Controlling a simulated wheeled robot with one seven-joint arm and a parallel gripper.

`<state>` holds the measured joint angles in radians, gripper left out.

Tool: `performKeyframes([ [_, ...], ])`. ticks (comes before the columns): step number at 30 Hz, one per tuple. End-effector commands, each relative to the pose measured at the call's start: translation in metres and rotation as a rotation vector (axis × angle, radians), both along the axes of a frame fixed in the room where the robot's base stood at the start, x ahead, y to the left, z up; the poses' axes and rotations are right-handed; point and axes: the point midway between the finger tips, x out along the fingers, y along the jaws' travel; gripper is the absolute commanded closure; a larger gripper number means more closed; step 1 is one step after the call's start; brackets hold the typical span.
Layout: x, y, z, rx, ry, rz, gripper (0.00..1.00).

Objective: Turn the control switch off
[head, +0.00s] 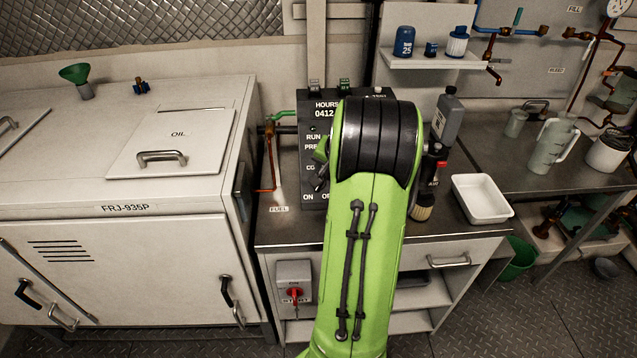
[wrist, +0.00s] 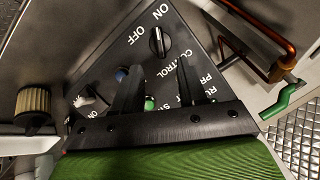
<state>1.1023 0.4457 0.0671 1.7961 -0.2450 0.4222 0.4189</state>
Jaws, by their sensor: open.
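The dark control panel (head: 313,192) stands on the counter, partly hidden by my arm in the head view. My gripper (wrist: 159,64) is open and empty. Its two black fingers point towards the panel, and the knob shows between and just beyond their tips, apparently apart from them.
A green button (wrist: 149,103) and a blue button (wrist: 121,74) sit near the fingers. A copper pipe with a green handle (wrist: 283,98) runs beside the panel.

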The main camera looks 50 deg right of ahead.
Motion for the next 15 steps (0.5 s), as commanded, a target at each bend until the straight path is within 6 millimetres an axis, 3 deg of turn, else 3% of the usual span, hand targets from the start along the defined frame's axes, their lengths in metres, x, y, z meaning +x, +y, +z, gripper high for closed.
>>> performKeyframes([
  [1,0.006,-0.003,-0.014,0.003,0.002,0.001,0.58],
  [6,0.024,-0.013,-0.049,0.003,0.002,0.002,0.58],
  [10,0.033,-0.019,-0.067,0.001,0.002,0.001,0.58],
  [15,0.037,-0.021,-0.074,-0.002,0.000,0.001,0.58],
])
